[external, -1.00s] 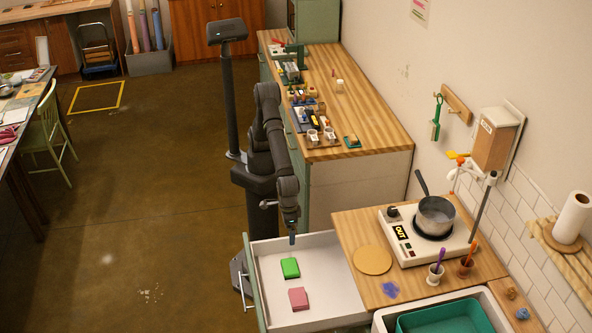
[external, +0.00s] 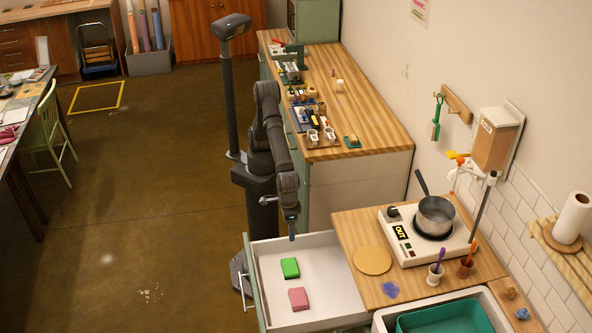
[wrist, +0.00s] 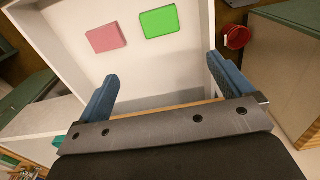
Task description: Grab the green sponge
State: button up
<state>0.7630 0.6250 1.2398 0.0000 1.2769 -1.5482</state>
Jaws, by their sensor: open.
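The green sponge (external: 290,267) lies flat in the open white drawer (external: 325,253), and it also shows in the wrist view (wrist: 160,22) near the top. A pink sponge (external: 298,299) lies in the same drawer, apart from the green one; in the wrist view it (wrist: 106,37) is left of the green one. My gripper (external: 291,237) is above the drawer's back edge in the external view. In the wrist view its two blue fingers (wrist: 164,92) are wide apart with nothing between them, and the green sponge is beyond them.
The drawer walls (wrist: 72,75) surround both sponges, with bare drawer floor around them. A wooden counter (external: 345,225) with a hot plate and pot (external: 436,216) adjoins the drawer on the right. A red cup-like object (wrist: 237,37) shows outside the drawer in the wrist view.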

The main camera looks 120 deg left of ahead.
jog(key=shift+c, duration=0.7)
